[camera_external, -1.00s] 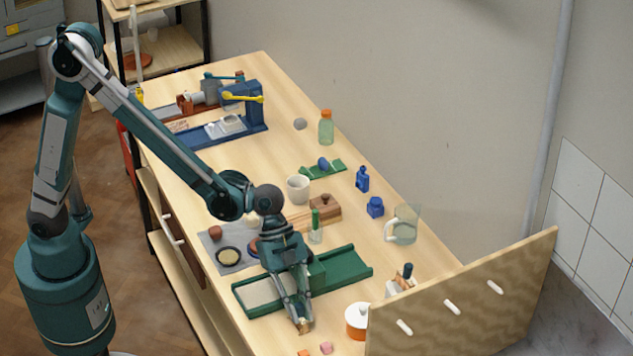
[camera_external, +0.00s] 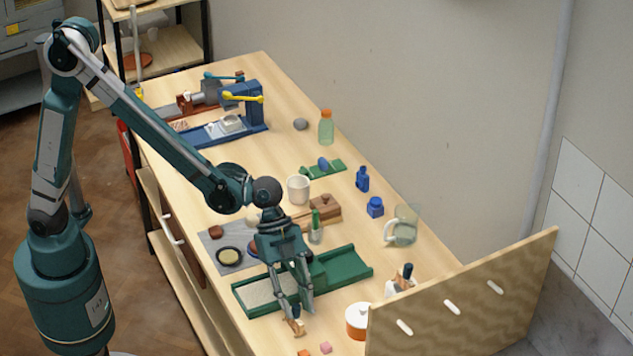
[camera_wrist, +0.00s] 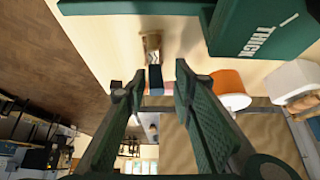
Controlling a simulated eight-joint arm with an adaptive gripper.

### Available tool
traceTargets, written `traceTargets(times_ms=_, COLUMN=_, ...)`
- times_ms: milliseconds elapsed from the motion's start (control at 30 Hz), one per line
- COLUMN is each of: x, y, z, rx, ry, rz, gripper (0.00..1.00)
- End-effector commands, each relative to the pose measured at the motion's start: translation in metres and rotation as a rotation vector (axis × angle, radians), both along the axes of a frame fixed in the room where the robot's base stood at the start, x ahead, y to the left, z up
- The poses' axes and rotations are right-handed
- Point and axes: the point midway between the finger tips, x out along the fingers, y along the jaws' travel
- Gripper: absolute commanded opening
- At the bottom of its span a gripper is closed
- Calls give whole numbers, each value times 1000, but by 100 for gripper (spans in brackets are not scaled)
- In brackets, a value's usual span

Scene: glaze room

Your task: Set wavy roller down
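The wavy roller (camera_external: 296,327), a small tool with a tan wooden head, lies on the tabletop close to its near-left edge. In the wrist view the roller (camera_wrist: 152,45) shows its pale head and a dark blue handle pointing toward my fingers. My gripper (camera_external: 297,311) is just above it, pointing down. In the wrist view my gripper (camera_wrist: 160,78) is open, its fingers spread on either side of the handle with gaps.
A green tray-like device (camera_external: 343,268) lies right behind my gripper. An orange pot with a white lid (camera_external: 357,322) stands to the right. Small pink (camera_external: 326,347) and orange blocks (camera_external: 305,353) lie in front. A wooden panel (camera_external: 470,300) with pegs bounds the right end.

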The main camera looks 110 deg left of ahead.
Motion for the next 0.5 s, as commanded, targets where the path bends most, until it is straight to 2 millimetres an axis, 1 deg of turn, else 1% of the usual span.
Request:
traceTargets(times_ms=33, x=-3, y=3, z=7, rx=0, ry=0, rz=1, gripper=26)
traceTargets(times_ms=500, x=-29, y=29, z=64, rx=-1, ry=-1, rz=2, gripper=26)
